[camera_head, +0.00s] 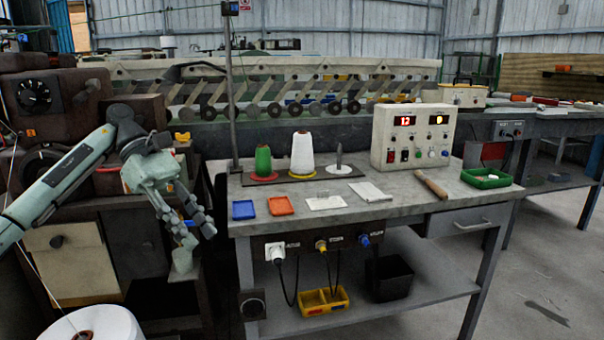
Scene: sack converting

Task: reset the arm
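My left arm (58,187) comes in from the left, pale green. Its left gripper (194,246) hangs fingers down in front of the brown machine, left of the grey workbench (400,215). Its two fingertips stand apart, with nothing seen between them. It touches neither the bench nor the things on it. My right arm and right gripper do not show.
On the bench stand a green thread cone (263,161), a white cone (302,154), a control box (413,136), small blue (243,210) and orange trays (280,206), a wooden rod (431,185) and a green tray (486,178). A large white spool (95,322) stands at lower left.

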